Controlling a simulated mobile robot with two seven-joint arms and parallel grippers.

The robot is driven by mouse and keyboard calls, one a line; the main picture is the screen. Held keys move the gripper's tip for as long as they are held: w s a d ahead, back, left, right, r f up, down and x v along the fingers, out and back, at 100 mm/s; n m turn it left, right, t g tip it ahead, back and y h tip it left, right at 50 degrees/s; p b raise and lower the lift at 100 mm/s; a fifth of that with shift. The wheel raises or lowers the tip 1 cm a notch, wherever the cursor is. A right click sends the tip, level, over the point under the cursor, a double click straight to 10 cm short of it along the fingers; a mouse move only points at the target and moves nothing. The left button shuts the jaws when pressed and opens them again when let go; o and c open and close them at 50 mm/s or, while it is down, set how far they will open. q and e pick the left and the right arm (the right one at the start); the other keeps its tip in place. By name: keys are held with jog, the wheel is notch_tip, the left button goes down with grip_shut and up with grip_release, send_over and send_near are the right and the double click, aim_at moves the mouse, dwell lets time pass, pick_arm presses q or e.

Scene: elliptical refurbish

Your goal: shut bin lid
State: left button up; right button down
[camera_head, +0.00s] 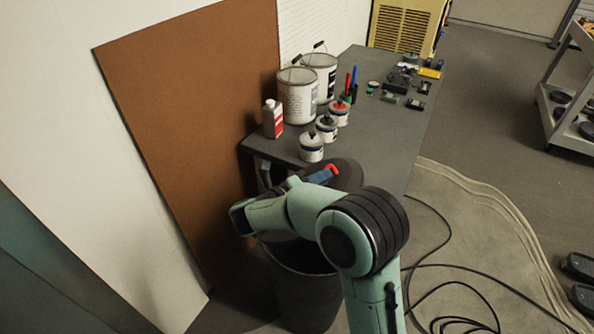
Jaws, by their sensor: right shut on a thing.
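The bin (300,300) is a dark grey round container on the floor, and its mouth is partly hidden by my right arm. Its dark round lid (348,178) stands raised at the back of the bin, beside the table, with its lower part hidden by the arm. My right arm comes in from the bottom and bends left over the bin. My right gripper (322,176) is at the lid, where red and blue parts show; it is shut on the lid, though the contact is mostly hidden behind the wrist. My left gripper is out of view.
A grey table (400,135) behind the bin bears paint cans (298,97), a white and red bottle (272,119), small jars and several small parts. A brown board (190,120) leans at the left. Black cables (455,265) lie on the floor at right.

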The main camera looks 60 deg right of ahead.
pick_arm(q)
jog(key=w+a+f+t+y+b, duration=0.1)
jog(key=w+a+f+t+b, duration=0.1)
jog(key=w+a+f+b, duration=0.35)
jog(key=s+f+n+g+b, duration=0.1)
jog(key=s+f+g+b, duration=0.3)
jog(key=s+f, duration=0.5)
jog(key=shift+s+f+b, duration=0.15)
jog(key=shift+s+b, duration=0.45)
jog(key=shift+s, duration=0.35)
pick_arm(e)
jog(key=s+f+m+t+y, duration=0.1)
jog(key=s+f+m, duration=0.4)
jog(key=f, duration=0.9)
jog(key=s+t, duration=0.1)
jog(key=s, duration=0.2)
jog(key=shift+s+d+f+m+t+y, duration=0.15)
jog(key=shift+d+f+m+t+y, duration=0.15)
jog(key=shift+f+y, duration=0.1)
jog(key=c, duration=1.4)
grip_release()
jog(key=shift+a, duration=0.1)
